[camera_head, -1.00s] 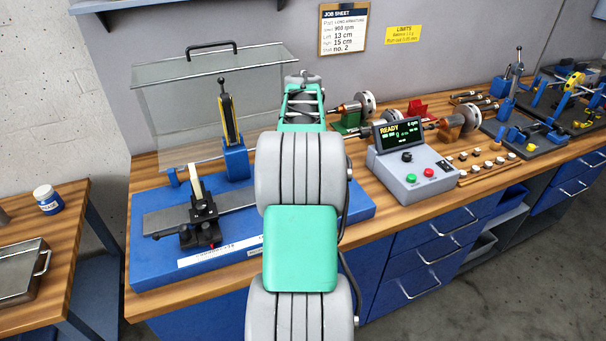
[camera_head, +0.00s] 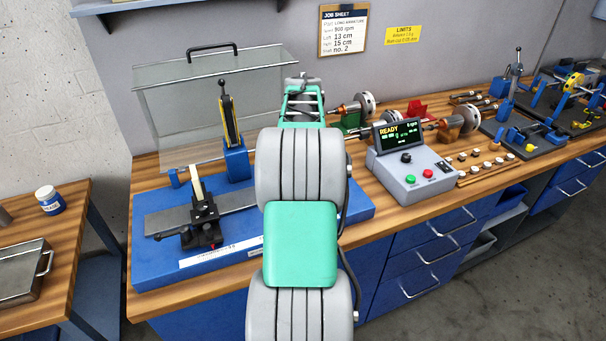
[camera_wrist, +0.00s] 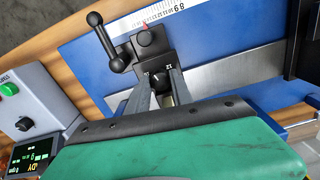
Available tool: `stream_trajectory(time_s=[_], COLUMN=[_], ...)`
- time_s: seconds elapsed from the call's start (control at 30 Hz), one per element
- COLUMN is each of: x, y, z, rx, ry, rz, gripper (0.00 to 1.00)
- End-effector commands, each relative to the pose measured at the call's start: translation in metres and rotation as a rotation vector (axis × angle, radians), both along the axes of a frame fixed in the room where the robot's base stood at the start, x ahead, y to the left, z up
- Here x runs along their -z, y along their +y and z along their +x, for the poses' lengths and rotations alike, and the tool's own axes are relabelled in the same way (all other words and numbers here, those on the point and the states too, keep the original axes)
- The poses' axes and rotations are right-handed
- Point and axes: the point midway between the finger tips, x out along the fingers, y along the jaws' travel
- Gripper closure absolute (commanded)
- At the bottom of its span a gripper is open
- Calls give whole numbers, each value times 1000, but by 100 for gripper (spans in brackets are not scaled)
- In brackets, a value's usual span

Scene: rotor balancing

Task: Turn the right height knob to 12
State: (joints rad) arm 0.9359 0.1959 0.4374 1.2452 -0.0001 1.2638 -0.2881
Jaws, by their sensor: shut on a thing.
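In the wrist view a black support (camera_wrist: 145,45) with a ball-ended lever (camera_wrist: 105,40) and a red pointer stands by a white scale strip. Its small dark height knob (camera_wrist: 159,78) sits low on its face, with small marks beside it. My gripper (camera_wrist: 160,86) has one grey finger on each side of the knob and is shut on it. The knob's reading is too small to tell with certainty. In the head view my arm hides this support, the knob and my gripper. The other black support (camera_head: 204,215) stands on the blue base (camera_head: 150,270) at left.
The control box (camera_head: 410,175) shows READY and stands right of my arm; it also shows in the wrist view (camera_wrist: 25,105). A clear guard (camera_head: 180,105) with a black handle is behind the base. Rotors and small weights lie on the bench at right. The job sheet (camera_head: 343,30) hangs behind.

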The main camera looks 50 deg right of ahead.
Motion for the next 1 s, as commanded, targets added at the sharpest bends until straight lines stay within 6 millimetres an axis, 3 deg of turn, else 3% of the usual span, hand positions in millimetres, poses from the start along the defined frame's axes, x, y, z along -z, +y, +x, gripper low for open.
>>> stream_trajectory(time_s=[0.4,0.9,0.93,1.0], x=[-1,-1,-1,-1], y=[-1,-1,-1,-1], z=[0,1,1,1], rx=[200,224,224,224], ry=[-2,-2,-2,-2], rz=[-3,-3,-3,-3], gripper=[100,100,72,66])
